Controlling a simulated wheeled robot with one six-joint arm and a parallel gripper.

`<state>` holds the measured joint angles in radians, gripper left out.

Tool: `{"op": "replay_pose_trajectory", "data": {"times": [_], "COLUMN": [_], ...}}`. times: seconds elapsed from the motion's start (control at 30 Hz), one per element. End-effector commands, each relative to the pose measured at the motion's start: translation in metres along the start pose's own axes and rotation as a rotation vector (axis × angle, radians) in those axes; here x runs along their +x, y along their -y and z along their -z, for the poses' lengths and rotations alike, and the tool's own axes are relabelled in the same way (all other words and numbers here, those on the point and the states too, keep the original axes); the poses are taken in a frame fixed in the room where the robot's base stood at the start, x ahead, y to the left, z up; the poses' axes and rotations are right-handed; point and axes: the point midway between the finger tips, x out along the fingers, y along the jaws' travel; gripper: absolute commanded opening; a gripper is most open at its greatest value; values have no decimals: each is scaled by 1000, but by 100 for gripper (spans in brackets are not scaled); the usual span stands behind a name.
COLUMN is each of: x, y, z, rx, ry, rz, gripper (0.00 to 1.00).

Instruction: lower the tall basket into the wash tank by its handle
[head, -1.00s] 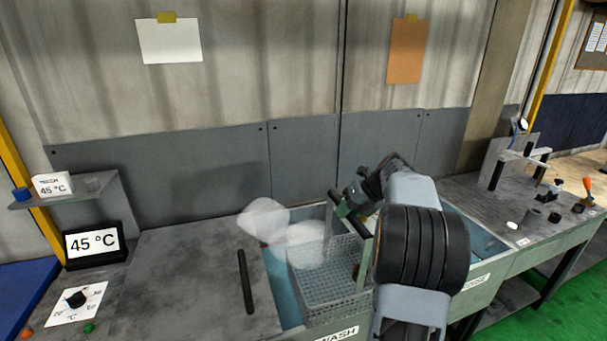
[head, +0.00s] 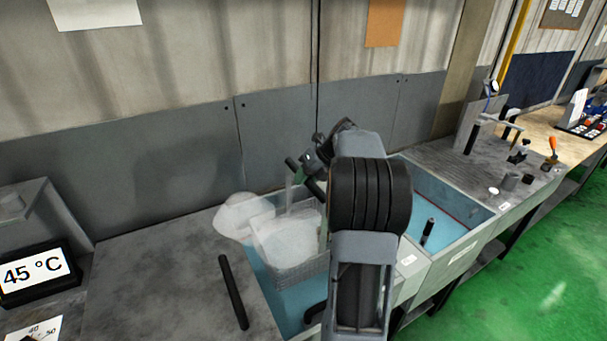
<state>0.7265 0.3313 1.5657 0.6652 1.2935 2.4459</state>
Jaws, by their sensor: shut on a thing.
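The tall basket (head: 262,240), a grey mesh box, is inside the wash tank (head: 290,299), towards its back. Its rim shows above the blue tank interior; its lower part is hidden. The dark bar handle (head: 291,163) stands above the basket on a grey upright. My gripper (head: 309,168) is shut on this handle, above and at the right of the basket. My arm hides the right side of the basket and part of the tank. White steam (head: 235,215) covers the left and middle of the basket, so its contents and whether it touches the bottom cannot be told.
A second tank (head: 452,199) lies to the right, with a black upright handle (head: 427,230) in it. A dark bar (head: 233,290) is on the grey worktop (head: 165,275) at left. A wall (head: 170,165) stands close behind.

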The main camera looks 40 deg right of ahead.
Motion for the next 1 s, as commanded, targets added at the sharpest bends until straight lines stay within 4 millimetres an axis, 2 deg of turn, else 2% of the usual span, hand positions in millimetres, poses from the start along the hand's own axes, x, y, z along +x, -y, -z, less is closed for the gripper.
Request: {"op": "replay_pose_trajectory", "data": {"times": [1.0], "x": [92], "y": [59], "z": [33], "rx": [-3], "ry": [4], "rz": [2], "gripper": [0]}}
